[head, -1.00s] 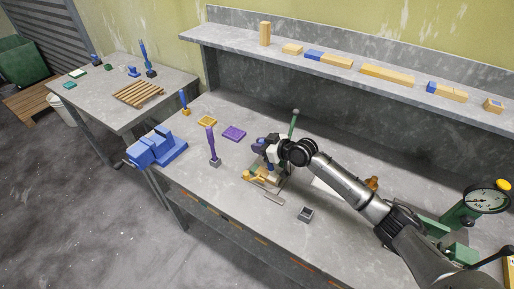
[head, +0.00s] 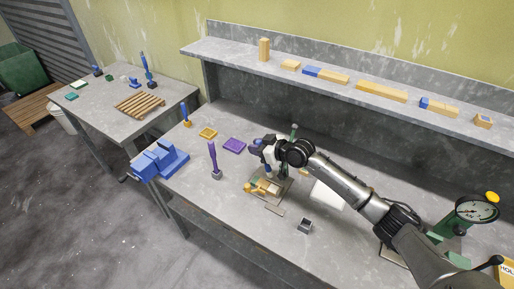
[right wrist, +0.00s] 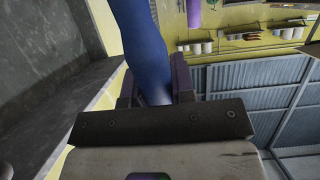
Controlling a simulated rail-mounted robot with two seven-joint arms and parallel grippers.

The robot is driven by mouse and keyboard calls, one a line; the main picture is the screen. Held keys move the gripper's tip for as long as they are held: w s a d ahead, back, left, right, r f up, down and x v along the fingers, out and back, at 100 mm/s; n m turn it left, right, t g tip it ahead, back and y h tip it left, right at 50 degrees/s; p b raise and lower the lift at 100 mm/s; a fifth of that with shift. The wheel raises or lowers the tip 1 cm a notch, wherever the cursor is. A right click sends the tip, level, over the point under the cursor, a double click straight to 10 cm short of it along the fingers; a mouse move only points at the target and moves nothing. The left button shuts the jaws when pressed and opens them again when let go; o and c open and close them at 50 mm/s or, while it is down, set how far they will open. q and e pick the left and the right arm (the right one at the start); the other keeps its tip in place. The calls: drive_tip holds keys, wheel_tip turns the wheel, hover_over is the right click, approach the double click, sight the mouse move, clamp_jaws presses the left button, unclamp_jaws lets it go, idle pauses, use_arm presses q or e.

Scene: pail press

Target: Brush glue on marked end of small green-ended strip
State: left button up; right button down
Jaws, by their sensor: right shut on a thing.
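My right gripper (head: 268,161) is above the middle of the workbench, close over a small board with wooden pieces (head: 262,187). It is shut on a blue handle (right wrist: 142,45), which fills the space between the jaws in the right wrist view. I take this to be the glue brush; its bristles cannot be made out. A little green shows among the wooden pieces, but I cannot tell which piece is the green-ended strip or see its marked end. The arm and gripper partly hide this spot. My left gripper is not in view.
A blue vise (head: 160,160) and a purple upright tool (head: 213,157) stand to the left. A purple tray (head: 234,145) lies behind. A small dark open box (head: 305,226) is at the front. The shelf (head: 350,85) overhangs the back.

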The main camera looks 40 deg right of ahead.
drive_tip(key=shift+r+p, duration=0.75)
drive_tip(key=shift+r, duration=0.45)
